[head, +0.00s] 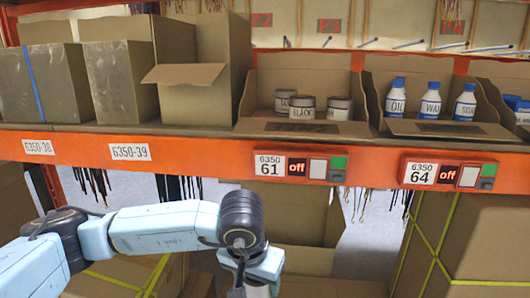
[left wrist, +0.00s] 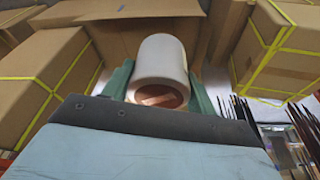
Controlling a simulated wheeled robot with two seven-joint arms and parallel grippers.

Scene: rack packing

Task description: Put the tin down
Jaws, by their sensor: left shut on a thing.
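My left gripper (left wrist: 160,88) is shut on a tin (left wrist: 162,58), a pale cylinder with a reddish-brown end facing the left wrist camera. One green finger is on each side of it. In the left wrist view the tin is in front of an open cardboard box (left wrist: 112,32). I cannot tell whether it touches the box. In the head view my left arm reaches in from the left and the wrist bends down below the shelf edge. The fingers and tin are not clear there. My right gripper is not in view.
On the orange-edged shelf (head: 208,155), an open box (head: 300,78) holds 3 tins (head: 302,107). Another box (head: 415,67) holds bottles (head: 430,100). Strapped boxes (left wrist: 52,88) and (left wrist: 285,52) flank the gripper in the left wrist view, with dark hanging strands at right.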

